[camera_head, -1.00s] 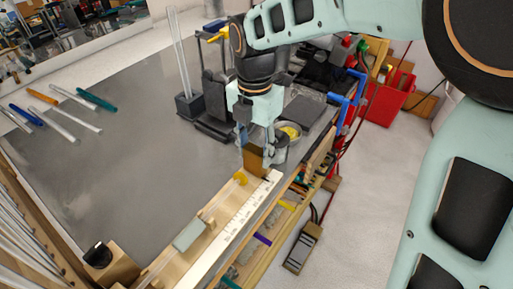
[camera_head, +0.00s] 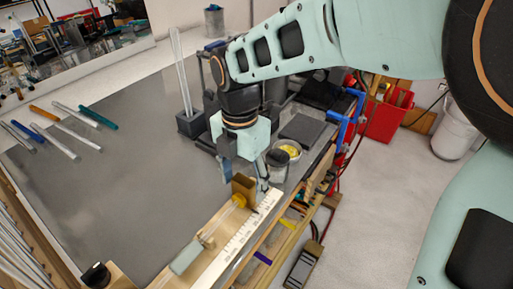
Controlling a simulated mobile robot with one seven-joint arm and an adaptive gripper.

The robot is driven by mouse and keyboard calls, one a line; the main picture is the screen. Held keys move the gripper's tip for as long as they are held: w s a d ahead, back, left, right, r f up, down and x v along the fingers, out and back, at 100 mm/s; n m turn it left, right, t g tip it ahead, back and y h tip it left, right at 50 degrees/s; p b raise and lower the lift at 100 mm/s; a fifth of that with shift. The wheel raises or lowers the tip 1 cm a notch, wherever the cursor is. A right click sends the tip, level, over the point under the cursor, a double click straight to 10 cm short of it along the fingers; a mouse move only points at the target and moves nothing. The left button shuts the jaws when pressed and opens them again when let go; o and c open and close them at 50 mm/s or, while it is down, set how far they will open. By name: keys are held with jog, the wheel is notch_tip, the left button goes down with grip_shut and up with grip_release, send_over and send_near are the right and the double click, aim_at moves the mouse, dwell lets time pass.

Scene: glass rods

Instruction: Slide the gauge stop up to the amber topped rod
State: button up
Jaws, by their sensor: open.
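The gauge (camera_head: 234,243) is a pale wooden rail with a white printed scale along the front edge of the bench. A clear glass rod (camera_head: 219,220) lies along it, its amber top (camera_head: 239,200) pointing to the far end. The brown gauge stop (camera_head: 243,184) stands upright at that end, right by the amber top; I cannot tell whether they touch. My gripper (camera_head: 246,188) points down at the stop, open, with one finger on each side of it. Finger contact with the stop is unclear. A grey-green block (camera_head: 187,257) sits at the rod's near end.
Several coloured-cap rods lie on the grey bench (camera_head: 140,170) at left. A dark holder (camera_head: 190,124) with tall rods and a cup with yellow contents (camera_head: 289,150) stand behind my gripper. A red bin (camera_head: 388,115) is on the floor at right.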

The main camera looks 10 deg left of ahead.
aim_at(243, 181)
notch_tip(243, 181, up, 12)
dwell(0.5)
